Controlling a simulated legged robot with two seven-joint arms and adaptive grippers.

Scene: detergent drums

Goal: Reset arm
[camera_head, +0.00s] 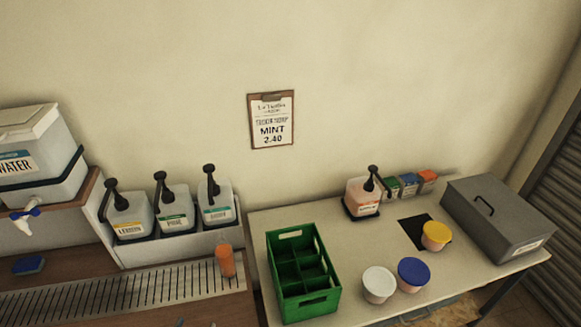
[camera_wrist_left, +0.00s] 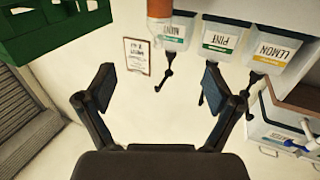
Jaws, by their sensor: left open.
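My left gripper (camera_wrist_left: 157,85) shows in the left wrist view, which is upside down. Its two dark fingers stand wide apart with nothing between them. Beyond them are the wall and the pump drums. An orange bottle (camera_wrist_left: 160,22) shows past the fingers, apart from them. In the head view, the orange bottle (camera_head: 225,260) stands upright by the drip grate. At most a tiny dark bit of my left gripper shows at that view's bottom edge. My right gripper is in neither view.
Pump drums for lemon (camera_head: 128,222), pine (camera_head: 174,212) and mint (camera_head: 215,205) stand in a white rack. A water tank (camera_head: 35,150) is at left. A green crate (camera_head: 292,232), lidded tubs (camera_head: 379,284) and a grey box (camera_head: 500,215) occupy the right table.

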